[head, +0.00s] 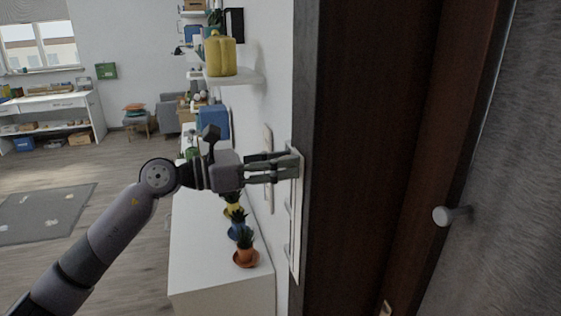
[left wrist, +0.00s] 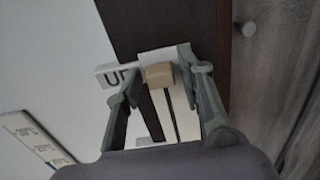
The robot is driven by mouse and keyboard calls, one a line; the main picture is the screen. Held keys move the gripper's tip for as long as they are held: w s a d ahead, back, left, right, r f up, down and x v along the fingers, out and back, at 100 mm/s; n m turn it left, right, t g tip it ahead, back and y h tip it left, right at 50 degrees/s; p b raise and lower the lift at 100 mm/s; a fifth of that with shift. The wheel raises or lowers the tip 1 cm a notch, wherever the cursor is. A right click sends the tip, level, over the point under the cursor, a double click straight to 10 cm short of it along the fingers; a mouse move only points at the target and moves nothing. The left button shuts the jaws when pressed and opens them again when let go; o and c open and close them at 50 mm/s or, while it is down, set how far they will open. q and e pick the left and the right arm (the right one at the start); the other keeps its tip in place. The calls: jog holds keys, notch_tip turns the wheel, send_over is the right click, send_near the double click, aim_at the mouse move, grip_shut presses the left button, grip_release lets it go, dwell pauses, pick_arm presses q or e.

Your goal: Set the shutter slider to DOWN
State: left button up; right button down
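The shutter slider is a tall, narrow white panel (head: 295,240) on the wall beside the dark door frame. In the left wrist view its tan knob (left wrist: 160,75) sits at the top end of the track (left wrist: 166,115), next to a white label reading "UP" (left wrist: 115,76). My left gripper (head: 291,165) is at the upper part of the panel, its fingers pointing at the wall. In the left wrist view its two fingers (left wrist: 160,72) stand apart on either side of the knob, with gaps visible. In the head view the gripper hides the knob. My right gripper is not in view.
A second wall plate with several switches (left wrist: 35,138) is left of the slider. A white cabinet (head: 205,270) with small potted plants (head: 245,245) stands below my left arm. A shelf (head: 235,78) holds a yellow vase (head: 220,55). The brown door (head: 375,130) is at right.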

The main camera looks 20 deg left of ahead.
pick_arm(q)
grip_shut()
dwell(0.5)
jog(key=shift+f, duration=0.1)
